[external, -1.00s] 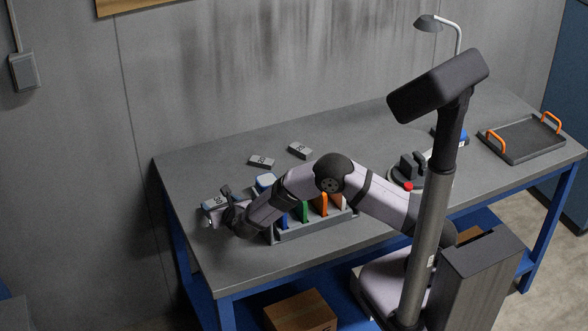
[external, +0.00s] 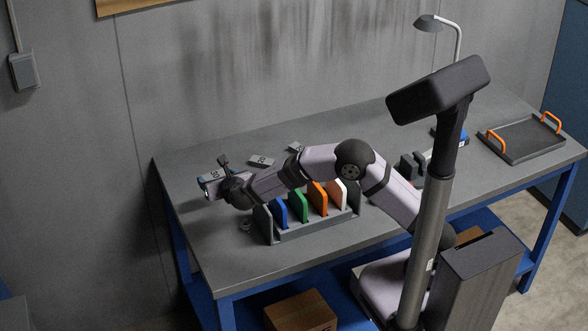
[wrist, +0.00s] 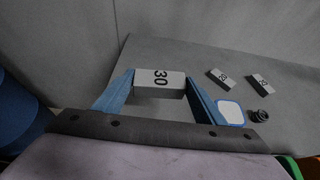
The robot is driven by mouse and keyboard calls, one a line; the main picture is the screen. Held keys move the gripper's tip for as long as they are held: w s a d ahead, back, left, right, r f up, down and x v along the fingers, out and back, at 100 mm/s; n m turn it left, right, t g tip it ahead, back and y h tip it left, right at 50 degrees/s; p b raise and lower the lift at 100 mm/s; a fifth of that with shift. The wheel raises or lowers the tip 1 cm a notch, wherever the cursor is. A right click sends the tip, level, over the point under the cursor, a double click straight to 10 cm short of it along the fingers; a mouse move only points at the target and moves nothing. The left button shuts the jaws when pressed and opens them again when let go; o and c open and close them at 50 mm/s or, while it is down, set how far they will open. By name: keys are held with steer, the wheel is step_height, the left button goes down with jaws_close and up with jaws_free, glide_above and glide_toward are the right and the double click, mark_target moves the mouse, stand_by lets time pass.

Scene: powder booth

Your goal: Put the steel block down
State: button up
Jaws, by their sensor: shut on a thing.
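The steel block (external: 213,176) is a grey block with a dark number on its top. In the wrist view the steel block (wrist: 160,84) reads 30 and sits between the two blue fingers. My gripper (external: 209,186) is shut on it at the left end of the table, apparently above the tabletop; the exact height is hard to tell. My gripper also shows in the wrist view (wrist: 159,88). A white pad with a blue edge (wrist: 230,112) lies on the table to the right of my gripper; in the external view my arm hides it.
Two smaller numbered grey blocks (external: 262,161) (external: 295,147) lie toward the wall. A rack with coloured plates (external: 305,229) stands near the front edge. A dark tray with orange handles (external: 522,139) is at the far right. The front left tabletop is mostly clear.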

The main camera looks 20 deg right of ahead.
steer(key=shift+r, duration=0.2)
step_height(320, 180, up, 5)
steer(key=shift+w+r, duration=0.15)
steer(key=shift+r, duration=0.05)
steer(key=w+d+f+n+y+b, duration=0.1)
steer(key=w+d, duration=0.7)
steer(key=d, duration=0.3)
steer(key=w+d+y+b, duration=0.1)
steer(key=w+d, duration=0.7)
steer(key=d, duration=0.3)
steer(key=s+d+n+y+b, duration=0.1)
steer(key=s+d+n+y, duration=0.15)
steer(key=d, duration=2.45)
steer(key=shift+g+h, duration=0.25)
steer(key=shift+g, duration=0.05)
steer(key=shift+w+a+f, duration=0.1)
steer(key=shift+f, duration=3.5)
steer(key=shift+w+a+f, duration=0.1)
steer(key=shift+f, duration=3.45)
steer(key=shift+f, duration=0.15)
